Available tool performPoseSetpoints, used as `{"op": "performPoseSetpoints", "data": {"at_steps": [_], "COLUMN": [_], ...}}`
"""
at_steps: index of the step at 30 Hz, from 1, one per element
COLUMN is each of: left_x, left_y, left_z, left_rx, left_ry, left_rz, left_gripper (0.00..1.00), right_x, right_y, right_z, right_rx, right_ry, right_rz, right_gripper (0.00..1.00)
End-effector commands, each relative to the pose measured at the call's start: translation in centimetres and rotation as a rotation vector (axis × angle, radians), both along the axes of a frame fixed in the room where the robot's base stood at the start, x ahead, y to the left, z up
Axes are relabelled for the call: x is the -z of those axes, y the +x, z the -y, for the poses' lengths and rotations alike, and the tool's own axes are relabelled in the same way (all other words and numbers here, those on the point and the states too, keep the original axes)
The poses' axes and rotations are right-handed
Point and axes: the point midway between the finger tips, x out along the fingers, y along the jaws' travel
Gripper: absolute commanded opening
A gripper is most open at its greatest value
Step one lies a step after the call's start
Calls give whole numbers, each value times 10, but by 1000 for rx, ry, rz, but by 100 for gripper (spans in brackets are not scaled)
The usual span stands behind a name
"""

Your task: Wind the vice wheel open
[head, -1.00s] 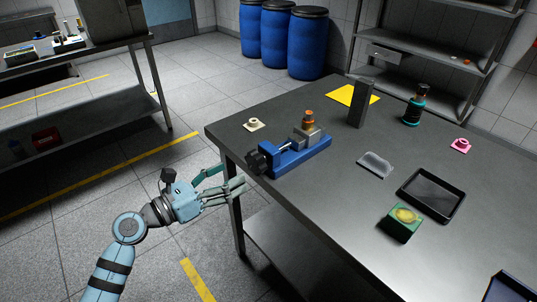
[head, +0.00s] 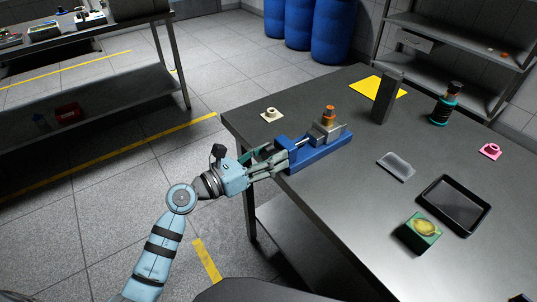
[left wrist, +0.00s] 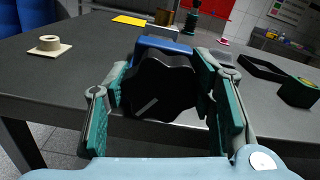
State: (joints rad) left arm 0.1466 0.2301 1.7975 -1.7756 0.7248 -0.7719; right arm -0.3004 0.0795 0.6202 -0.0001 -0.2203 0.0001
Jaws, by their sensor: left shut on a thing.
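The blue vice (head: 322,152) lies on the near left edge of the dark table, with an orange-topped brass piece (head: 328,116) at its grey jaw. Its black wheel (left wrist: 158,88) faces the left wrist camera, a lobed knob with a pale line on its face. My left gripper (head: 274,160) reaches in from the left at the table edge and is shut on the wheel, one finger on each side of it. In the head view the fingers mostly hide the wheel. My right gripper is not in view.
On the table are a cream flanged piece (head: 271,114), a yellow sheet (head: 377,88), a dark upright block (head: 388,98), a teal-banded bottle (head: 445,104), a clear tray (head: 396,166), a black tray (head: 454,205), a green box (head: 421,233) and a pink piece (head: 490,151).

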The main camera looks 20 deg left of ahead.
Motion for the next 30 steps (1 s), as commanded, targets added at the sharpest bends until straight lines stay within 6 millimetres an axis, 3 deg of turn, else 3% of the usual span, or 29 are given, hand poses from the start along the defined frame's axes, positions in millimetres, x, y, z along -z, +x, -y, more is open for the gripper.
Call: {"op": "performPoseSetpoints", "data": {"at_steps": [11, 30], "left_x": [-2, -2], "left_y": [0, 2], "left_z": [-2, -5], "left_rx": [-2, -4], "left_ry": [-57, -467], "left_rz": [-48, -391], "left_gripper": [22, 22], "right_x": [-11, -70], "right_y": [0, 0], "right_z": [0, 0], "right_rx": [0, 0], "right_ry": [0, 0], "right_rz": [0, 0], "right_gripper": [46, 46]}}
